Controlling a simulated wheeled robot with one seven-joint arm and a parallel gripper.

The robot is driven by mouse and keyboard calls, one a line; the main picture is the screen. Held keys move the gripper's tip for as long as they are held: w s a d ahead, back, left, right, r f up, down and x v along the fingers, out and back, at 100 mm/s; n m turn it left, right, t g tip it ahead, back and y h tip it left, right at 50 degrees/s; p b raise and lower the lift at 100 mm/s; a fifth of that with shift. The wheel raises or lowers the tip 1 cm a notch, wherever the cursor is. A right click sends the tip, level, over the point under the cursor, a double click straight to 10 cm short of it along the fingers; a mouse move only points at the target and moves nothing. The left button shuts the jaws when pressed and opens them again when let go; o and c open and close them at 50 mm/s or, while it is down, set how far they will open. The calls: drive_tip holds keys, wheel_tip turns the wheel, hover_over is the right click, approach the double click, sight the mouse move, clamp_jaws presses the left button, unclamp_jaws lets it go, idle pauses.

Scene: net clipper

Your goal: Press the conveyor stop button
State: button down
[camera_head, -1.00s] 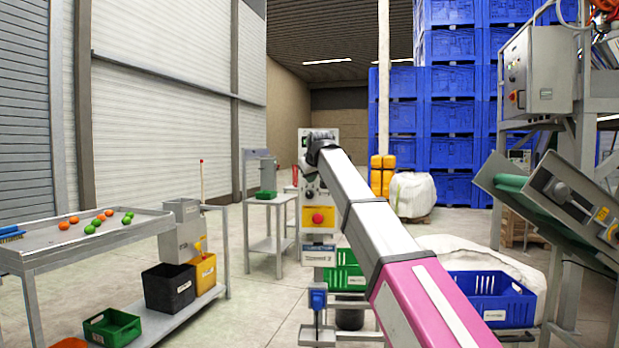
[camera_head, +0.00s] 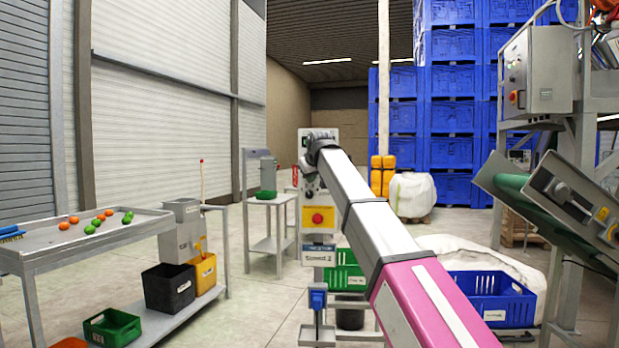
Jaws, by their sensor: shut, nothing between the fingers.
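A red round button (camera_head: 318,218) sits on a yellow plate on the front of a pale control post (camera_head: 319,239). My arm reaches from the lower right to the upper part of the post. My gripper (camera_head: 308,170) is at its far end, small and dark against the panel, above and slightly left of the button. It is shut and empty, and a visible gap separates it from the button in the picture. Its fingertips are hard to make out, and my wrist covers part of the upper panel.
A blue crate (camera_head: 487,297) and a green crate (camera_head: 343,278) stand by the post. A sorting table (camera_head: 92,249) with orange and green balls is at left. A conveyor (camera_head: 545,208) and a grey cabinet (camera_head: 538,75) are at right.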

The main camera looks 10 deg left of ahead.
drive_tip(key=shift+w, duration=0.2)
drive_tip(key=shift+w+a, duration=0.1)
drive_tip(key=shift+w, duration=0.15)
drive_tip(key=shift+w, duration=0.45)
idle(1.0)
drive_tip(key=shift+s, duration=0.9)
drive_tip(key=shift+s, duration=0.1)
drive_tip(key=s, duration=0.2)
drive_tip(key=s+d, duration=0.1)
drive_tip(key=s, duration=0.1)
drive_tip(key=shift+s, duration=0.35)
idle(0.6)
